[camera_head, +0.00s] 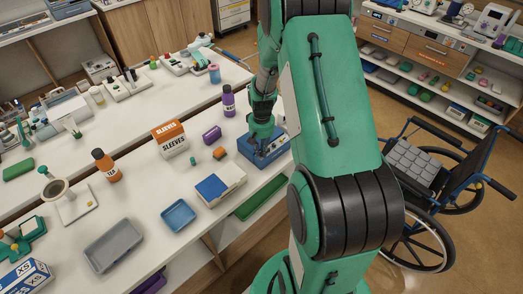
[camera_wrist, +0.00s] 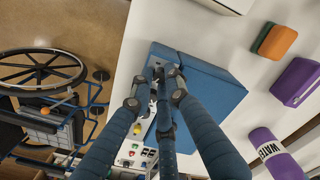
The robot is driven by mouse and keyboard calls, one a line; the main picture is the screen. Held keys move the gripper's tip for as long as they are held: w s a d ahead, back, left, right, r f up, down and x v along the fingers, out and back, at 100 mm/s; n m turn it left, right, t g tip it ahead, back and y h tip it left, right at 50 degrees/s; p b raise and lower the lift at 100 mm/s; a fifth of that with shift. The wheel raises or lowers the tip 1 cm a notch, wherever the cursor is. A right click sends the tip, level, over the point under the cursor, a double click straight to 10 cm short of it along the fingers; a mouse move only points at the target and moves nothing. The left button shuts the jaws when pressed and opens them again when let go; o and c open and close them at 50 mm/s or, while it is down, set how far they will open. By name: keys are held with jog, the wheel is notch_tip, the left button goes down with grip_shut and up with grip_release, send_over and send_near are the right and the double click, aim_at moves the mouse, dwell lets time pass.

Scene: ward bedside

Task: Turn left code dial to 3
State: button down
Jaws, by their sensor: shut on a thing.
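The blue code box (camera_head: 250,154) stands near the front edge of the white table. It also shows in the wrist view (camera_wrist: 214,88), below my fingers. My gripper (camera_head: 261,138) reaches down onto the box from above. In the wrist view its fingertips (camera_wrist: 160,78) come together at the box's edge face, shut on a small dial there. The fingers hide the dial almost fully, so its number cannot be read and I cannot tell whether it is the left one.
A white box with a blue lid (camera_head: 219,186), a purple block (camera_head: 212,134), an orange-and-green block (camera_head: 219,153) and a purple bottle (camera_head: 228,101) stand near the code box. A sleeves carton (camera_head: 170,139) stands further left. A wheelchair (camera_head: 430,190) is on the floor at right.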

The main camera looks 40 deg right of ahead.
aim_at(261, 153)
jog(key=shift+m, duration=0.3)
jog(key=c, duration=1.9)
grip_release()
jog(key=shift+c, duration=0.2)
notch_tip(261, 153, up, 12)
